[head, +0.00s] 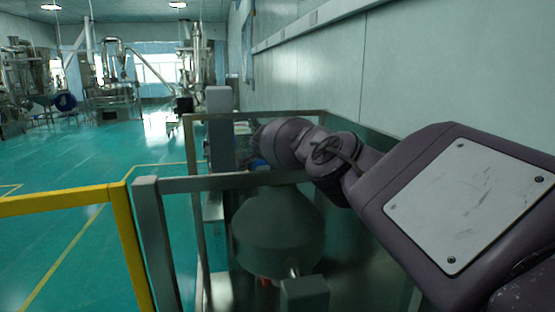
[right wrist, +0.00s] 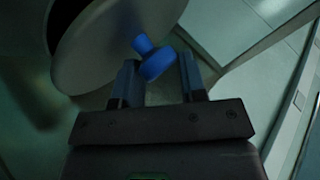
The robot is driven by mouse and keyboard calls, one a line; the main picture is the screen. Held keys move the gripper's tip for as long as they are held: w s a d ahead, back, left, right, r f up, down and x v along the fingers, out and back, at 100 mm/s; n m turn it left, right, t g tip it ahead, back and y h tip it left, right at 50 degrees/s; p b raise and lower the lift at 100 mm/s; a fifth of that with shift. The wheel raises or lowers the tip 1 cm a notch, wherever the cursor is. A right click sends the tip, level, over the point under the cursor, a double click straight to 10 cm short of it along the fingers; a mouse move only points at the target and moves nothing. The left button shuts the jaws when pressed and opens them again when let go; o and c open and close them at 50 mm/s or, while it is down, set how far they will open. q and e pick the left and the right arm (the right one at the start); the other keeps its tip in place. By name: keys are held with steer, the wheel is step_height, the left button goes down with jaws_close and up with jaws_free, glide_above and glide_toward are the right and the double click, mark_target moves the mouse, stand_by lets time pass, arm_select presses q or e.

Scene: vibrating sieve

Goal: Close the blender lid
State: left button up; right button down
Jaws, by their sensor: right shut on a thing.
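The blender lid (right wrist: 95,55) is a round grey disc in the upper left of the right wrist view. A blue knob (right wrist: 155,66) stands out from it. My right gripper (right wrist: 158,62) is shut on the blue knob, with one finger on each side. A dark area shows past the lid's upper left edge; I cannot tell whether it is the opening. In the head view a dark green cone-shaped vessel (head: 278,235), which looks like the blender body, stands below my right arm. The arm hides most of the lid there. My left gripper is not in view.
A grey metal railing (head: 235,182) surrounds the vessel, and a yellow rail (head: 65,203) stands at the left. A pale wall (head: 400,70) runs along the right side. The green floor (head: 75,170) at left is open, with steel machines (head: 112,85) far back.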

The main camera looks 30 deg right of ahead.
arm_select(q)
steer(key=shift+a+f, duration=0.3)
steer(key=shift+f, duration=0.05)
arm_select(e)
steer(key=shift+a+f, duration=0.25)
steer(key=shift+f, duration=0.25)
steer(key=shift+a+f, duration=0.25)
steer(key=shift+f, duration=0.25)
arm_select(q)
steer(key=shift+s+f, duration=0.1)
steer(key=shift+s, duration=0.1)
arm_select(e)
steer(key=shift+a, duration=0.1)
steer(key=c, duration=1)
jaws_free()
steer(key=shift+r, duration=0.1)
steer(key=shift+o, duration=1.4)
steer(key=shift+a+r, duration=0.1)
steer(key=shift+a, duration=0.05)
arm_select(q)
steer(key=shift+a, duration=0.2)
